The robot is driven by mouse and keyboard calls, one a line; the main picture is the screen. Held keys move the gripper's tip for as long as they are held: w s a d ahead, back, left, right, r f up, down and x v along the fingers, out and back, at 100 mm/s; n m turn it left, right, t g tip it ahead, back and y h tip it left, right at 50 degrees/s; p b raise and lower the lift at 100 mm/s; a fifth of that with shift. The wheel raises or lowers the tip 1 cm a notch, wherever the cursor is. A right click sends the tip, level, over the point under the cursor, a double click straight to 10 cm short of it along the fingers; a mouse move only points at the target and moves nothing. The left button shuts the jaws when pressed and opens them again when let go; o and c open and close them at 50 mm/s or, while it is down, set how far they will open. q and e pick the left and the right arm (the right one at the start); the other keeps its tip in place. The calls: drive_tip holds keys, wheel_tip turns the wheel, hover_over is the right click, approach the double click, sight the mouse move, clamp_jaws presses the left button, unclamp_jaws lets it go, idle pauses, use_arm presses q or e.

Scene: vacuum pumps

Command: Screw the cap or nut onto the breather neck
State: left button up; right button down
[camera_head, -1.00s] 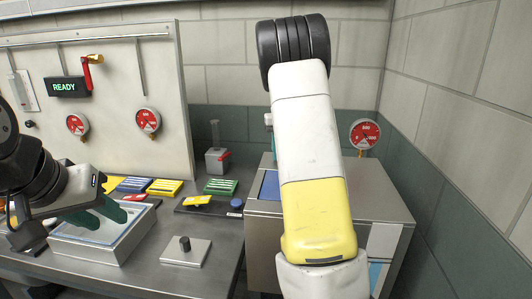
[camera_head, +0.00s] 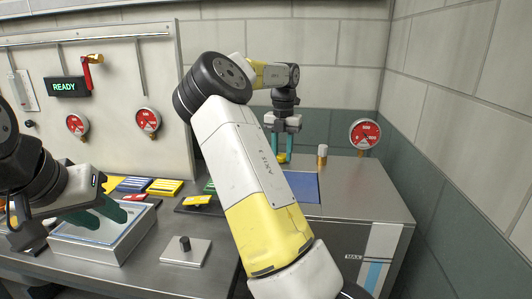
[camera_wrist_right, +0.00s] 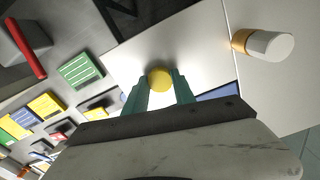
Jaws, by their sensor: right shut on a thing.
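My right gripper (camera_head: 284,156) hangs over the back left part of the grey pump housing, its teal fingers pointing down. It is shut on a small round yellow cap, which shows between the fingertips in the right wrist view (camera_wrist_right: 160,79). A short upright post with a white top and brass collar (camera_head: 322,157), which looks like the breather neck, stands on the housing to the right of the gripper. It also shows at the upper right of the wrist view (camera_wrist_right: 265,44), apart from the cap. My left gripper (camera_head: 113,217) is open and empty over a pale tray at the left.
The pump housing (camera_head: 365,205) has a blue panel (camera_head: 305,187) on top and a red dial gauge (camera_head: 364,134) behind it. The tray (camera_head: 88,250), a plate with a dark knob (camera_head: 186,252) and several coloured blocks lie on the bench. A wall closes the right side.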

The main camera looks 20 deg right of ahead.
drive_tip(key=c, duration=0.9)
unclamp_jaws()
drive_tip(key=shift+c, duration=0.2)
drive_tip(key=shift+r, duration=0.15)
drive_tip(key=shift+r, duration=2.4)
drive_tip(key=shift+c, duration=0.5)
